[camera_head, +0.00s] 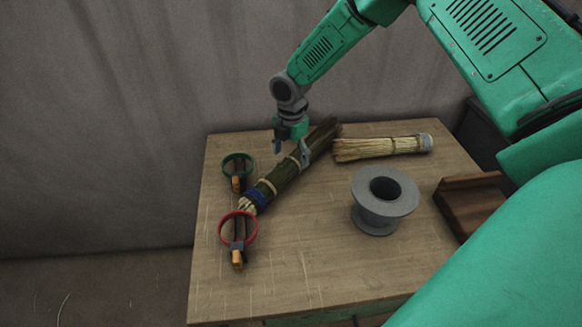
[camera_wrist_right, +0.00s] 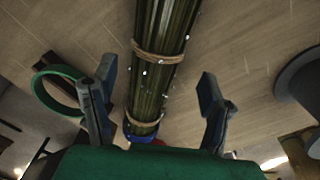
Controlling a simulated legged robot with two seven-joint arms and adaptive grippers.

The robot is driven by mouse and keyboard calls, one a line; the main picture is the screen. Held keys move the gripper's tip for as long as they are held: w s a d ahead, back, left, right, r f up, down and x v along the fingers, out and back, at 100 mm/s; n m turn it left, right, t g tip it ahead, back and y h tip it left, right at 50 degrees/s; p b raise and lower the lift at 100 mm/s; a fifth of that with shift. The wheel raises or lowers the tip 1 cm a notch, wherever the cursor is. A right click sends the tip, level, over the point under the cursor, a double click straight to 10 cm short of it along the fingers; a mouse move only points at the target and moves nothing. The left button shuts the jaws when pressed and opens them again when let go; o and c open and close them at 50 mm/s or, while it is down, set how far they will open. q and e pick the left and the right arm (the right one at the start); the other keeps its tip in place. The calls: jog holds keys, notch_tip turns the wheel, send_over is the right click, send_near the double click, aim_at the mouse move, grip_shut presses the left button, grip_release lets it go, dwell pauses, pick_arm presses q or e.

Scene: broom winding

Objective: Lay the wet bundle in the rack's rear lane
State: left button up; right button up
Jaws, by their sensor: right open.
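A dark green bundle (camera_head: 285,178) lies diagonally on the table, tied with pale bands and a blue band at its near end, where pale ends stick out. Whitish drops show on this bundle (camera_wrist_right: 160,70) in the right wrist view, so it looks wet. My right gripper (camera_head: 291,150) is open over its upper half. In the right wrist view its fingers (camera_wrist_right: 156,92) stand on either side of the bundle, apart from it. A brown wooden piece (camera_head: 470,183), perhaps the rack, is at the table's right, partly hidden by my green arm; its lanes cannot be made out.
A pale straw bundle (camera_head: 380,147) with a grey end lies at the back. A grey spool (camera_head: 384,205) stands right of centre. Tools with a green ring (camera_head: 238,166) and a red ring (camera_head: 238,229) lie at left. The table's front middle is clear.

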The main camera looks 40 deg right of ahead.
aim_at(288, 163)
jog(key=shift+w+a+f, duration=0.1)
jog(key=shift+a+f, duration=0.1)
jog(key=shift+f, duration=1.15)
jog(key=shift+w+a+f, duration=0.1)
jog(key=shift+a+f, duration=0.1)
jog(key=shift+f, duration=1.15)
jog(key=c, duration=1.4)
jog(key=shift+c, duration=0.2)
notch_tip(288, 163, up, 10)
jog(key=shift+f, duration=0.1)
